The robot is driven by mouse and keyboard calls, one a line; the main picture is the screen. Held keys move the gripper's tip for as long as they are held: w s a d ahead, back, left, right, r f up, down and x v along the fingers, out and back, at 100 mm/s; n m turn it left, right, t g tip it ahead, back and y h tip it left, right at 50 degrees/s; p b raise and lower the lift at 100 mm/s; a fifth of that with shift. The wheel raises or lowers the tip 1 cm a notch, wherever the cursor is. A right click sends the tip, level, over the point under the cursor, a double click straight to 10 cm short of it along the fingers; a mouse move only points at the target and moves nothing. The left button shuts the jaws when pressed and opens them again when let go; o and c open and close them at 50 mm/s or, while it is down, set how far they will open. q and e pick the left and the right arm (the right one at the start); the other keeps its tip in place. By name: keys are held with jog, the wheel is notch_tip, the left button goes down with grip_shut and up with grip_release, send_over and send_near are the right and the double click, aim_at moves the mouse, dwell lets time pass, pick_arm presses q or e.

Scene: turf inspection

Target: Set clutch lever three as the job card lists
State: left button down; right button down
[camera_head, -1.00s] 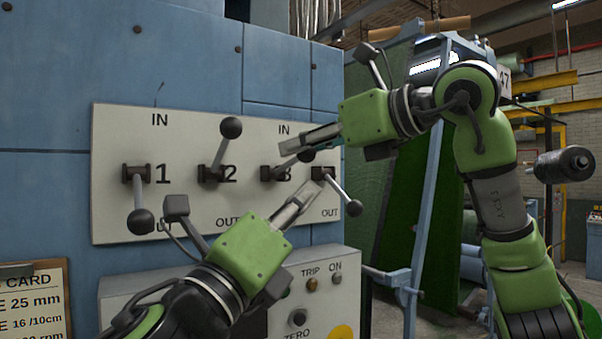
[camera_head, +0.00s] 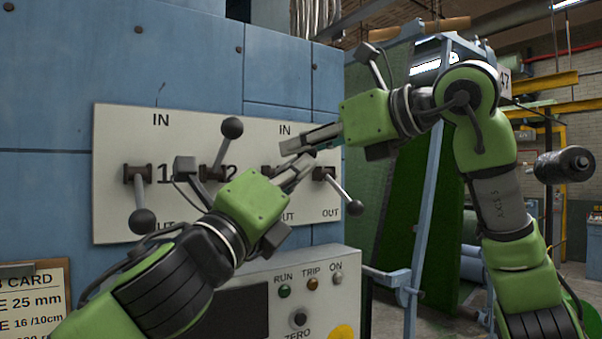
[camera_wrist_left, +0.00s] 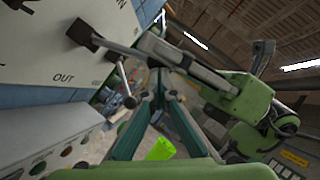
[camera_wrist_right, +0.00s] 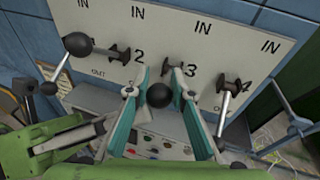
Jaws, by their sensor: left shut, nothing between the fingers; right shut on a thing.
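Clutch lever three sits on the pale lever plate (camera_head: 112,125); its black ball knob (camera_wrist_right: 159,95) lies between the fingers of my right gripper (camera_wrist_right: 157,75) in the right wrist view. My right gripper (camera_head: 284,149) is shut on it, and the lever juts out from the plate. In the left wrist view its mount (camera_wrist_left: 82,33) and shaft show. My left gripper (camera_head: 306,163) is shut and empty, just below the right fingertips; I cannot tell if they touch. The job card (camera_head: 35,300) at lower left is cut off by the frame, with no lever line readable.
Lever one (camera_head: 142,221) points down and lever two (camera_head: 232,128) points up. Lever four (camera_head: 354,207) points down to the right, close beside my left fingers. A control box (camera_head: 335,300) with lamps stands below the plate. A blue frame (camera_head: 425,190) stands right.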

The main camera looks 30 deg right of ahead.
pick_arm(q)
jog(key=shift+w+a+r+n, duration=0.2)
jog(key=shift+a+r+n, duration=0.1)
jog(key=shift+r, duration=0.25)
pick_arm(e)
jog(key=shift+a+f, duration=0.1)
jog(key=shift+a, duration=0.15)
jog(key=c, duration=1.8)
grip_release()
pick_arm(q)
jog(key=shift+d, duration=0.1)
pick_arm(e)
jog(key=shift+o, duration=0.2)
jog(key=shift+s+d, duration=0.1)
jog(key=shift+d, duration=0.1)
